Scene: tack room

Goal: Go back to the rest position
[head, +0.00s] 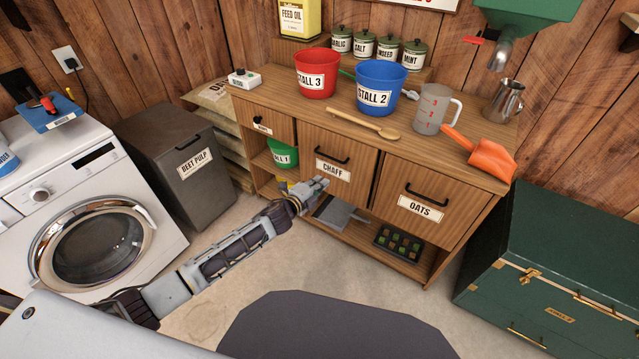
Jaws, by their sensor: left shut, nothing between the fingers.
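My left gripper (312,188) is at the end of the arm that comes in from the lower left. It is shut and empty, in front of the wooden cabinet, just below the CHAFF drawer (338,157) in the picture. I cannot tell whether it touches the cabinet. The CHAFF drawer and the OATS drawer (428,193) look closed. My right gripper does not show.
A red bucket (316,73), a blue bucket (381,88), a wooden spoon (362,124), a measuring jug (432,110) and an orange scoop (482,155) stand or lie on the cabinet top. A washing machine (60,200) and BEET PULP bin (185,165) are left, a green trunk (560,265) right.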

